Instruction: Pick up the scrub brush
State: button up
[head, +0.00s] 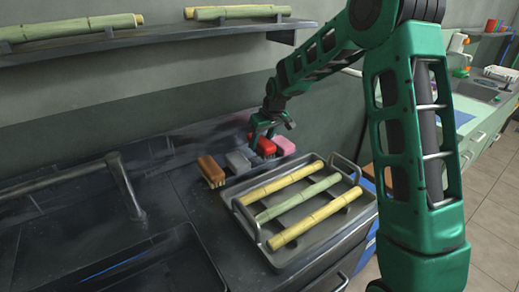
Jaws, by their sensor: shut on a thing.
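A red scrub brush (267,147) is at the back of the dark counter, behind the tray. My gripper (262,135) reaches down from above and is shut on the red brush. The fingers hide part of it, and I cannot tell whether it is clear of the counter. A brown brush with pale bristles (212,170) lies to the left. A grey block-like item (239,161) lies between the brown brush and the red one. A pink item (285,145) lies just right of the red brush.
A metal tray (277,262) with raised handles holds three cane stalks (300,208) in front of the brushes. A sink with a tall faucet (125,185) is at the left. A wall shelf (150,36) with more cane hangs above. A side counter (480,120) is at the right.

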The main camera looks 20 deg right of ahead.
jog(key=s+a+r, duration=0.6)
jog(key=a+r, duration=0.2)
jog(key=a, duration=0.1)
jog(key=shift+s+a+r, duration=0.25)
jog(key=shift+a+r, duration=0.05)
jog(key=shift+a, duration=0.05)
